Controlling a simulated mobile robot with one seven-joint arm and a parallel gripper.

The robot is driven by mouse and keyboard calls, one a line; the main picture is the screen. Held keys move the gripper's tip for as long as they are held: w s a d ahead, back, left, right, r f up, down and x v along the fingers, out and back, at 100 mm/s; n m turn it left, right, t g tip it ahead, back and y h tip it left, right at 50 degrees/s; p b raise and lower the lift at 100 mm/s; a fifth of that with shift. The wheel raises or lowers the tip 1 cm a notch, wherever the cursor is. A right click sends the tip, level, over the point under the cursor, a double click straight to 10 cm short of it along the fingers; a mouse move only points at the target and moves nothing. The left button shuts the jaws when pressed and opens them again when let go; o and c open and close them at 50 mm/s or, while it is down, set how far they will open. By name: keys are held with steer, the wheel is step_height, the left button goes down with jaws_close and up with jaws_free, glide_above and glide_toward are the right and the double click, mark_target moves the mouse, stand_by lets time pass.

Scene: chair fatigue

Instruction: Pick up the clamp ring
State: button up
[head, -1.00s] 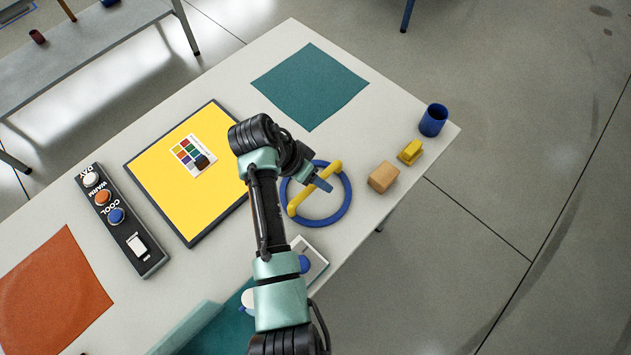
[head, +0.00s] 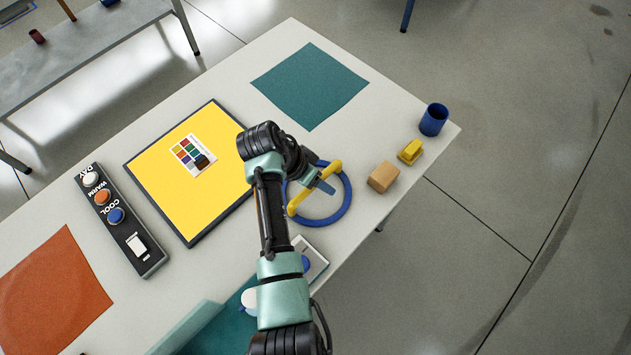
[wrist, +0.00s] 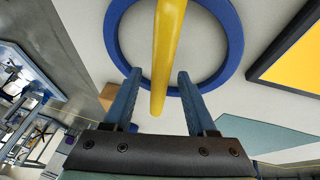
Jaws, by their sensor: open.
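The clamp ring (head: 346,205) is a blue ring with a yellow bar across it, lying on the pale table. In the wrist view the blue ring (wrist: 236,40) and its yellow bar (wrist: 168,50) fill the upper middle. My gripper (head: 325,185) is over the ring in the head view. In the wrist view my gripper (wrist: 157,82) is open, with one blue finger on each side of the yellow bar's near end. I see gaps between bar and fingers. Part of the ring and bar is hidden behind my gripper in the head view.
A wooden block (head: 383,177), a yellow block (head: 410,152) and a blue cup (head: 433,120) stand right of the ring. A yellow panel (head: 185,190) lies left, a teal mat (head: 310,85) behind. A white box with a blue button (head: 315,262) is in front.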

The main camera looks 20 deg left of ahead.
jaws_close()
stand_by(1.4)
